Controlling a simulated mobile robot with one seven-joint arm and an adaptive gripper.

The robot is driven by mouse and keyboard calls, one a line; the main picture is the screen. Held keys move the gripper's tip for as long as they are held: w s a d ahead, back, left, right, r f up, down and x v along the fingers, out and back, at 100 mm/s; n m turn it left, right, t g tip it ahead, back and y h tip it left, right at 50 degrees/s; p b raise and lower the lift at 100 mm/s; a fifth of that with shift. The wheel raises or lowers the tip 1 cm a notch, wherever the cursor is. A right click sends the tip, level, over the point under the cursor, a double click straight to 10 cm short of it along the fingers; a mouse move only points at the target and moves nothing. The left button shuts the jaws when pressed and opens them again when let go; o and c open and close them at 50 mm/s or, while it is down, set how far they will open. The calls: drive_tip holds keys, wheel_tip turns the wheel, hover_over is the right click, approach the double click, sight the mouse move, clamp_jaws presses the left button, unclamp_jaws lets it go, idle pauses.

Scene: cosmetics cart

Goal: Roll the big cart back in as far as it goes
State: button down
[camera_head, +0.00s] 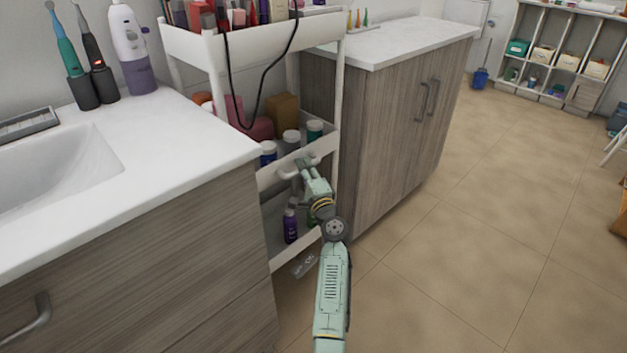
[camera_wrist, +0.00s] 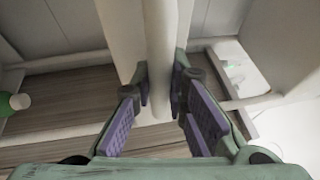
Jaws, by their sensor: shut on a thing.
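The big cart (camera_head: 190,45) is a white, several-tiered trolley standing in the gap between two wood-grain cabinets. My gripper (camera_head: 306,168) is at the front of its middle tier. In the wrist view my gripper (camera_wrist: 160,92) has its purple-padded fingers on both sides of a pale upright bar (camera_wrist: 158,50), the cart's handle. It is shut on that handle; the exact contact is partly hidden by the fingers. The cart's front is about level with the cabinet fronts; its back is hidden.
Bottles and boxes stand on the cart's tiers, and a black cable (camera_head: 262,95) hangs from its top. The sink counter (camera_head: 190,130) is close on the left, the marble-topped cabinet (camera_head: 400,45) on the right. Open tiled floor (camera_head: 470,240) lies to the right.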

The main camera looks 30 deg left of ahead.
drive_tip(key=shift+w+a+r, duration=0.1)
drive_tip(key=shift+w+a, duration=0.15)
drive_tip(key=shift+a, duration=0.55)
drive_tip(key=c, duration=1.6)
unclamp_jaws()
drive_tip(key=shift+a, duration=0.1)
drive_tip(key=shift+o, duration=0.2)
drive_tip(key=v, duration=1.2)
